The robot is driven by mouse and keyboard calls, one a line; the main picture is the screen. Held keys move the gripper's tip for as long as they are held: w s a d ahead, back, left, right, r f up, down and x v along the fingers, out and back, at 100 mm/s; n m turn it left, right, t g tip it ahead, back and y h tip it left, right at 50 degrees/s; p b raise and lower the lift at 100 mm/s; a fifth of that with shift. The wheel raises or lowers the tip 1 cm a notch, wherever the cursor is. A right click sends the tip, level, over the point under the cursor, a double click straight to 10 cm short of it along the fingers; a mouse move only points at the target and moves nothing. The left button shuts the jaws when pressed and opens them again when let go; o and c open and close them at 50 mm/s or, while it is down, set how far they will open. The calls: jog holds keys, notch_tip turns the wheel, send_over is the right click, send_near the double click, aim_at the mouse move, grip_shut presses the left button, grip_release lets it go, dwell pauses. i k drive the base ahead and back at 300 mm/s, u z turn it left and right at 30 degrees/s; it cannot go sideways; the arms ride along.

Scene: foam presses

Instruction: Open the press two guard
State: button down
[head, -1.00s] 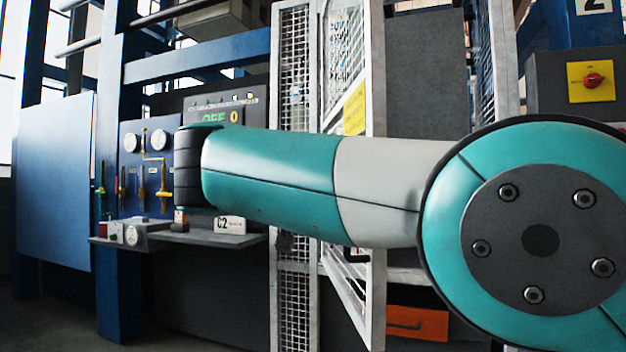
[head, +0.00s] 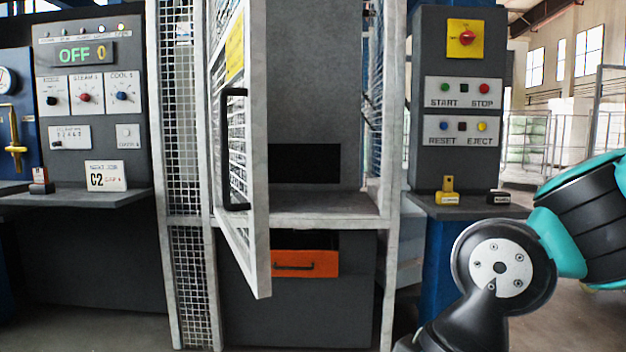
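The press guard (head: 257,200) is a white-framed mesh door with a yellow label. It stands swung outward on its left side, so the front opening is partly uncovered. Its black bar handle (head: 232,150) faces left in the picture and nothing touches it. Behind it, the grey press body (head: 310,90) shows a dark slot (head: 304,163) above a ledge. My arm is at the lower right, clear of the door. My gripper is out of view.
A left panel (head: 90,100) reads OFF 0, above a shelf with a C2 card (head: 105,176). A right control box (head: 460,110) has a red knob and START, STOP, RESET and EJECT buttons. An orange drawer (head: 305,263) sits below the ledge. Floor shows at right.

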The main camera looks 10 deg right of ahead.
aim_at(243, 46)
jog(key=z, duration=0.6)
jog(key=i, duration=1.15)
jog(key=u, duration=0.75)
